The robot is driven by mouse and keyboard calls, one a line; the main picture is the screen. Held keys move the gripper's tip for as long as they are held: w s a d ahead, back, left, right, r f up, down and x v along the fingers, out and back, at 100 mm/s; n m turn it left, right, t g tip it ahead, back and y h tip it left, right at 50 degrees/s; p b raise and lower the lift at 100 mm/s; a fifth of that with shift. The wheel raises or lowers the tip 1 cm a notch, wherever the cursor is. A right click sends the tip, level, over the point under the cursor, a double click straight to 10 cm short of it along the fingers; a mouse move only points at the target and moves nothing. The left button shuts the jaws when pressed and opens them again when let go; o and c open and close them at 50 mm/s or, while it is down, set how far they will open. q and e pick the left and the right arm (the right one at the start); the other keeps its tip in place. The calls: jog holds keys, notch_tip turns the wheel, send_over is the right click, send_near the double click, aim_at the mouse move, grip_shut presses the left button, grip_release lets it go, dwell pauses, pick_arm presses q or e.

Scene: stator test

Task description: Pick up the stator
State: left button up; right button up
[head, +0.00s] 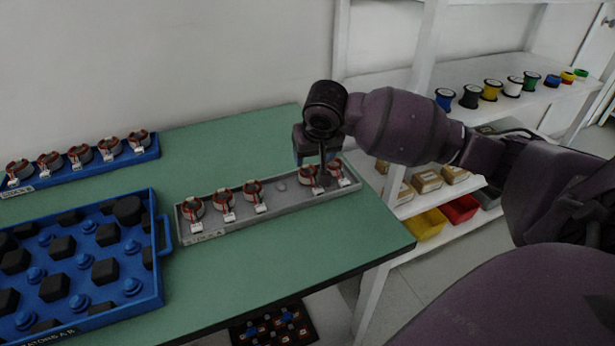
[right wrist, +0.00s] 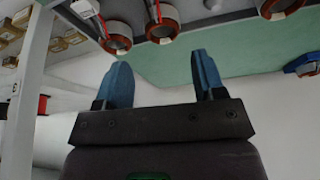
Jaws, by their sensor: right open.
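Several stators, grey rings with red-brown windings and white tags, stand in a row in a grey tray (head: 282,213) on the green table. My right gripper (head: 322,172) is over the right part of the tray, pointing down, close to the stator (head: 307,174) second from the right end; another stator (head: 335,170) is just right of it. In the right wrist view, my right gripper (right wrist: 164,72) has its blue fingers apart with nothing between them. Two stators (right wrist: 118,40) (right wrist: 162,24) show beyond the fingertips. Whether the fingers touch a stator cannot be told. My left gripper is out of view.
A blue tray (head: 88,172) with more stators is at the back left. A blue crate (head: 160,275) with black and blue parts is at the front left. A white shelf (head: 480,119) with spools and bins stands at the right. The table front is clear.

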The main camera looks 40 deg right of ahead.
aim_at(309, 172)
jog(key=x, duration=0.3)
jog(key=shift+s+b, duration=0.1)
jog(key=shift+b, duration=0.2)
jog(key=shift+f, duration=0.35)
jog(key=b+x, duration=0.2)
jog(key=x, duration=0.3)
jog(key=shift+a, duration=0.1)
jog(key=shift+r, duration=0.2)
jog(key=shift+c, duration=0.4)
jog(key=c, duration=0.7)
jog(key=shift+o, duration=0.2)
jog(key=shift+r, duration=0.1)
